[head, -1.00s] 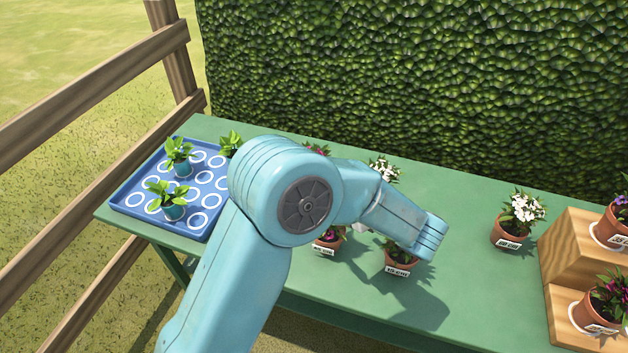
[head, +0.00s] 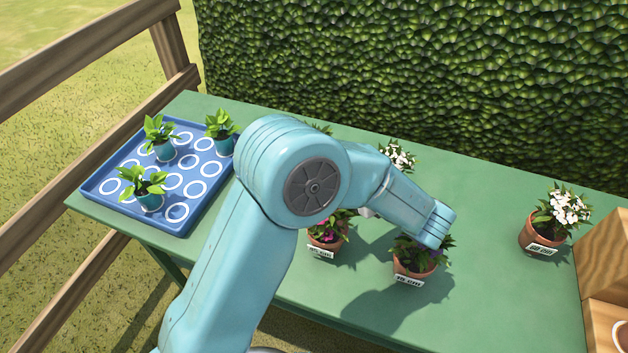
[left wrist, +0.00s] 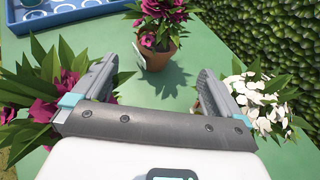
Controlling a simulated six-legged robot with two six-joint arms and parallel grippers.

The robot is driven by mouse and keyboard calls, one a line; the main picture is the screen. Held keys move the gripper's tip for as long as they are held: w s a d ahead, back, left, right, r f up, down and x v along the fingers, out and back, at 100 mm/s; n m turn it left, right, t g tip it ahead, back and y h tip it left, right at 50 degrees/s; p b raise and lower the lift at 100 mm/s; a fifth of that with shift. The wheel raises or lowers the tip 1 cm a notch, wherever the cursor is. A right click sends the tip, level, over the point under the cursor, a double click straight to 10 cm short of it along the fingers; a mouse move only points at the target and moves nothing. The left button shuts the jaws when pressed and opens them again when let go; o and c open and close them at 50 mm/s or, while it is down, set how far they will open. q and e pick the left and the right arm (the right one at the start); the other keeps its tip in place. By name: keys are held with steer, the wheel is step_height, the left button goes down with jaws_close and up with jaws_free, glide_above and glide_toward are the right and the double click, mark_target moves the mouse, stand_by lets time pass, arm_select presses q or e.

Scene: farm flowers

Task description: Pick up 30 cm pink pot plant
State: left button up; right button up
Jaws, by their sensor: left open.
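In the left wrist view, a terracotta pot with pink flowers (left wrist: 158,52) stands upright beyond my open left gripper (left wrist: 158,70), between its fingers in the picture. No pot is gripped. Its label is edge-on and unreadable. In the head view only some leaves (head: 320,128) show behind my arm, probably of this plant. My arm hides the left gripper's fingers there. Another pink-flowered pot (head: 327,237) stands at the front, its label unclear; its flowers show beside the left finger (left wrist: 45,98). A pot labelled 15 cm (head: 412,262) stands under my wrist. My right gripper is out of view.
A white-flowered plant (head: 397,156) stands at the back, close beside the right finger in the wrist view (left wrist: 260,100). Another white-flowered pot (head: 540,235) is farther right, near wooden steps (head: 603,255). A blue tray (head: 112,188) holds several seedlings at left. A hedge (head: 420,70) runs behind.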

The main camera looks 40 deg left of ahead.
arm_select(q)
steer(key=x, duration=1)
steer(key=shift+s+a+f, duration=0.15)
steer(key=shift+a+f, duration=0.15)
steer(key=shift+f, duration=0.25)
steer(key=x, duration=0.6)
steer(key=shift+d+f, duration=0.1)
steer(key=shift+d, duration=0.05)
steer(key=shift+c, duration=0.3)
steer(key=c, duration=0.9)
steer(key=shift+c, duration=0.2)
